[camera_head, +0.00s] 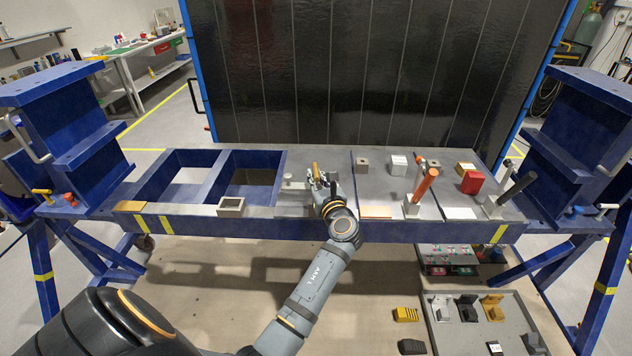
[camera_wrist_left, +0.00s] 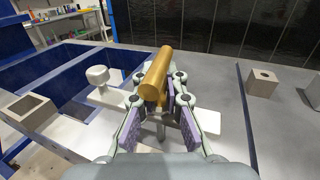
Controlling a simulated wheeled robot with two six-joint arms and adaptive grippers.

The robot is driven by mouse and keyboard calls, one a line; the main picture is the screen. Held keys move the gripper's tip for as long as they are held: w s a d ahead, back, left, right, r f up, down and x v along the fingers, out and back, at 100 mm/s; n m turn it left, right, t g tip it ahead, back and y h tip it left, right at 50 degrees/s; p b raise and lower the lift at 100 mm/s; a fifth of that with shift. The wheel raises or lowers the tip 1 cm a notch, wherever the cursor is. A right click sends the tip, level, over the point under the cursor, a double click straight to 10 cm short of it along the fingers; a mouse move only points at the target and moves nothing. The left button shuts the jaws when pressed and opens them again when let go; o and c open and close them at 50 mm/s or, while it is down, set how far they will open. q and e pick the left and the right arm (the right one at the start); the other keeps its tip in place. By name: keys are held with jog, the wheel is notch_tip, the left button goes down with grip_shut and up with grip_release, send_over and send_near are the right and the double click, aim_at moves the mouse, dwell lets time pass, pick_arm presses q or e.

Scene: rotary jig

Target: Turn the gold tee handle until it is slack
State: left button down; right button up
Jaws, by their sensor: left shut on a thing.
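The gold tee handle (camera_head: 316,171) stands near the middle of the blue-framed steel table. In the left wrist view the gold tee handle (camera_wrist_left: 156,76) shows as a smooth round bar pointing away from the camera, tilted up at its far end. My left gripper (camera_head: 324,181) is at the handle, and in the left wrist view my left gripper (camera_wrist_left: 163,92) has one finger on each side of it, shut on it. The fingers and wrist hide the handle's lower part and its base. My right gripper is not in view.
A pale knob fixture (camera_wrist_left: 98,80) stands just left of the handle, and a grey hollow block (camera_head: 231,207) sits further left. Two openings lie left.

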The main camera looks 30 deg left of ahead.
aim_at(316, 169)
pick_arm(q)
jog(key=n+g+y+b, duration=0.1)
jog(key=n+g, duration=0.1)
jog(key=g, duration=0.2)
jog(key=n+g+y+b, duration=0.2)
jog(key=n+g, duration=0.1)
jog(key=shift+n+g+y, duration=0.3)
jog(key=shift+g, duration=0.1)
jog(key=n+g+b, duration=0.3)
jog(key=g+b, duration=0.1)
jog(key=b, duration=0.1)
jog(key=n+g+b, duration=0.2)
jog(key=g+b, duration=0.3)
jog(key=shift+f+n+h, duration=0.15)
jog(key=shift+n+h, duration=0.25)
jog(key=shift+b, duration=0.5)
jog(key=shift+r+g, duration=0.25)
jog(key=shift+g, duration=0.05)
jog(key=c, duration=1.4)
grip_release()
jog(key=shift+s, duration=0.1)
notch_tip(316, 169, up, 10)
